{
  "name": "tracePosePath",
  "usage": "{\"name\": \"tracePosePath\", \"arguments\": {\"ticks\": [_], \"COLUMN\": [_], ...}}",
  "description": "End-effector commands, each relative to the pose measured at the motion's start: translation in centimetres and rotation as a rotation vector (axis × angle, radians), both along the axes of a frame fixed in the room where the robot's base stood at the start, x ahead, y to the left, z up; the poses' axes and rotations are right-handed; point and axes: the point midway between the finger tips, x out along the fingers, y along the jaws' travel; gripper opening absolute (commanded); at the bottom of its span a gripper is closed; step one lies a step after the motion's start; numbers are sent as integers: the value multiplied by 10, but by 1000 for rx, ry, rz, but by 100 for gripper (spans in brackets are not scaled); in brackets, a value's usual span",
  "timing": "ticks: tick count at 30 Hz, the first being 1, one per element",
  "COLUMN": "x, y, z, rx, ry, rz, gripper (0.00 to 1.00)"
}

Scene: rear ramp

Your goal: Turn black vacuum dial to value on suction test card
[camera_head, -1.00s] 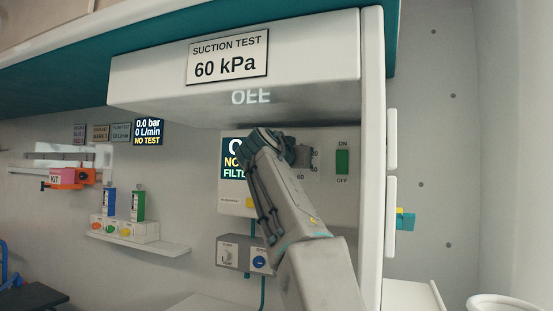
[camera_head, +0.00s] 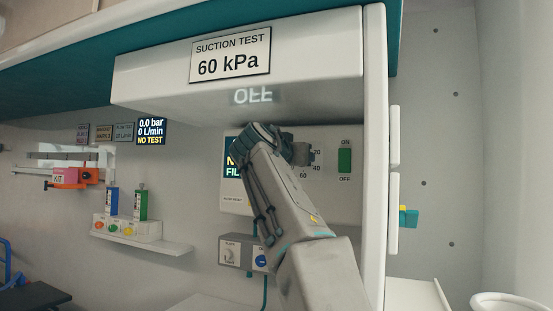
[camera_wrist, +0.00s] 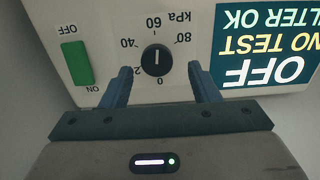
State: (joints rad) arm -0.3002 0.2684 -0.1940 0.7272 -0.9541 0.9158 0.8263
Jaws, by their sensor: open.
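The black vacuum dial (camera_wrist: 156,60) shows upside down in the wrist view, with kPa marks from 0 to 80 around it. A short pale line marks its face; its exact reading is too small to tell. My gripper (camera_wrist: 160,70) is open, its two fingers on either side of the dial with gaps between. Whether the fingertips reach the dial's depth is unclear. The suction test card (camera_head: 230,55) reads 60 kPa.
The green ON/OFF switch (camera_head: 344,160) sits right of the dial in the head view. The display (camera_wrist: 265,45) reads OFF, NO TEST, FILTER OK. A white cabinet (camera_head: 150,85) overhangs the panel. A grey box (camera_head: 229,252) with knobs is below.

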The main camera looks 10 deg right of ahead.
Motion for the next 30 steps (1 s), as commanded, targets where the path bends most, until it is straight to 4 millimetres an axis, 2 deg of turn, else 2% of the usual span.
{"name": "tracePosePath", "arguments": {"ticks": [9, 15, 21, 30], "x": [-57, -83, -94, -95], "y": [41, 59, 66, 67], "z": [-1, 1, 2, 2], "rx": [3, 3, 2, 2], "ry": [-3, -4, -5, -4], "rz": [8, 7, 5, 4], "gripper": [56, 56, 56, 56]}}
